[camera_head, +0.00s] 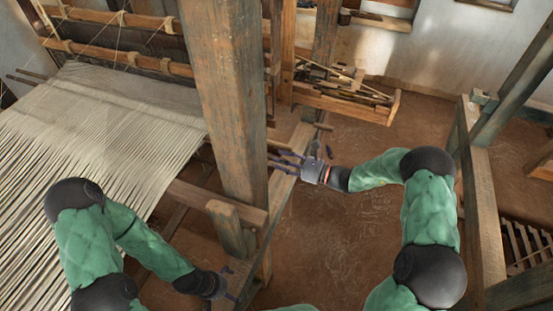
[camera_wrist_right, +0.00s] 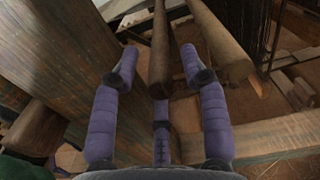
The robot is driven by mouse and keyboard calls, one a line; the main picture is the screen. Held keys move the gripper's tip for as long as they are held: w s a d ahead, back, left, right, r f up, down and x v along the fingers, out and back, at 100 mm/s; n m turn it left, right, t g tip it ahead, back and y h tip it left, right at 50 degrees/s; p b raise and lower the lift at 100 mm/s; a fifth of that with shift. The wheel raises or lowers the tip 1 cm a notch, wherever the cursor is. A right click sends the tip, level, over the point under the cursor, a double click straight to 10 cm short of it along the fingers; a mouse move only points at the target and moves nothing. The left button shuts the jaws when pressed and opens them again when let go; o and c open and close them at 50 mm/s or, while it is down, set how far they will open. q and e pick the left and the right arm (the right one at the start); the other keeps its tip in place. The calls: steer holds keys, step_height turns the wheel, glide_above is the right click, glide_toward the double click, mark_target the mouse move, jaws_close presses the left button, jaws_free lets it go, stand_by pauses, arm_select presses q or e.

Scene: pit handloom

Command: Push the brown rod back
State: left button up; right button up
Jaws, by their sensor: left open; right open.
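In the right wrist view, a thin brown rod (camera_wrist_right: 160,45) runs lengthwise between the fingers of my right gripper (camera_wrist_right: 158,72). Its near end is close to the middle finger; I cannot tell whether they touch. A thicker round brown beam (camera_wrist_right: 218,38) lies beside it, just past the right finger. In the head view, my right gripper (camera_head: 286,162) is open and points left, beside the upright wooden post (camera_head: 228,90), where thin rod ends show. My left gripper (camera_head: 230,284) is low in the head view, near the foot of the loom frame; its fingers are partly hard to see.
Pale warp threads (camera_head: 100,115) stretch across the loom at left. A wooden tray (camera_head: 345,98) with sticks and tools stands behind my right gripper. A wooden frame (camera_head: 485,200) stands at right. The brown floor (camera_head: 345,235) between is clear.

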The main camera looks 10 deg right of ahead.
steer(key=shift+x, duration=1.1)
jaws_close()
steer(key=s+a, duration=0.1)
steer(key=s+a+p, duration=0.1)
steer(key=s, duration=0.1)
steer(key=shift+s+a, duration=0.1)
steer(key=shift+s, duration=0.05)
jaws_free()
steer(key=shift+s, duration=0.1)
steer(key=shift+a, duration=0.1)
